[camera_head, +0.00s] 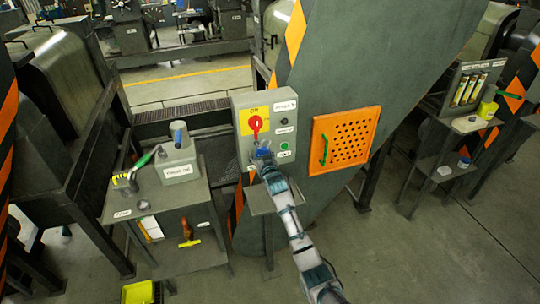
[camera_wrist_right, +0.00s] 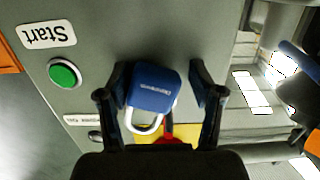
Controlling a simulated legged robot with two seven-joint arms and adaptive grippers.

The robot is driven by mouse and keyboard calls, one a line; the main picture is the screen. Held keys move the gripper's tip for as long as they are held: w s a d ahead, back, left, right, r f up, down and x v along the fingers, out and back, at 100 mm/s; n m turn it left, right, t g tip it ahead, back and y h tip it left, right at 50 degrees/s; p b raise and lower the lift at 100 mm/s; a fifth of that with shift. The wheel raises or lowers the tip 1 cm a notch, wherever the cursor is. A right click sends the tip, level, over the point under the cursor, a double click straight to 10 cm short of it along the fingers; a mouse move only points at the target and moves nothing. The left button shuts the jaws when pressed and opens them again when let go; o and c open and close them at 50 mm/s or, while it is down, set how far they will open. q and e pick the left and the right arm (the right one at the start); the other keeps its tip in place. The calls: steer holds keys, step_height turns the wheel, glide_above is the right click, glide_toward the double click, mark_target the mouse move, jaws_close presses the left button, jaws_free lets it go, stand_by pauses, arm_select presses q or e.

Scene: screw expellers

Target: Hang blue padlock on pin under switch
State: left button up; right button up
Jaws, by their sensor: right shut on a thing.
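The blue padlock (camera_wrist_right: 155,90) shows in the right wrist view between the two fingers of my right gripper (camera_wrist_right: 160,92). Its silver shackle points toward the red switch (camera_wrist_right: 169,132), which is partly hidden behind it. In the head view the padlock (camera_head: 263,153) is a small blue patch just below the red switch (camera_head: 255,124) on its yellow plate. My right gripper (camera_head: 266,162) is shut on the padlock, close to the front of the grey control box (camera_head: 284,104). The pin is hidden, and I cannot tell whether the shackle touches it. My left gripper is out of view.
A green start button (camera_wrist_right: 65,74) sits beside the padlock on the box. An orange perforated panel (camera_head: 345,139) with a green handle is to the right. A small grey table (camera_head: 190,205) with a grey canister (camera_head: 178,160) stands to the left.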

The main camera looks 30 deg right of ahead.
steer(key=shift+o, duration=1.2)
steer(key=shift+w+a+r+y, duration=0.15)
steer(key=shift+w+a+r, duration=0.1)
steer(key=shift+a, duration=0.35)
steer(key=shift+w+a+r+y, duration=0.1)
steer(key=shift+w+a+y, duration=0.1)
steer(key=shift+a, duration=0.35)
steer(key=o, duration=1.3)
steer(key=shift+w, duration=0.1)
steer(key=shift+o, duration=1.4)
steer(key=shift+w+a+f, duration=0.2)
steer(key=shift+w+f, duration=0.05)
steer(key=shift+w, duration=0.1)
arm_select(q)
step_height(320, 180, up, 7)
steer(key=p, duration=0.8)
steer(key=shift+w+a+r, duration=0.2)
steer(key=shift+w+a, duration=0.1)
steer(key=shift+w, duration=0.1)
arm_select(e)
steer(key=f+v, duration=0.1)
steer(key=v, duration=0.8)
steer(key=shift+s+d+r, duration=0.2)
steer(key=shift+s, duration=0.3)
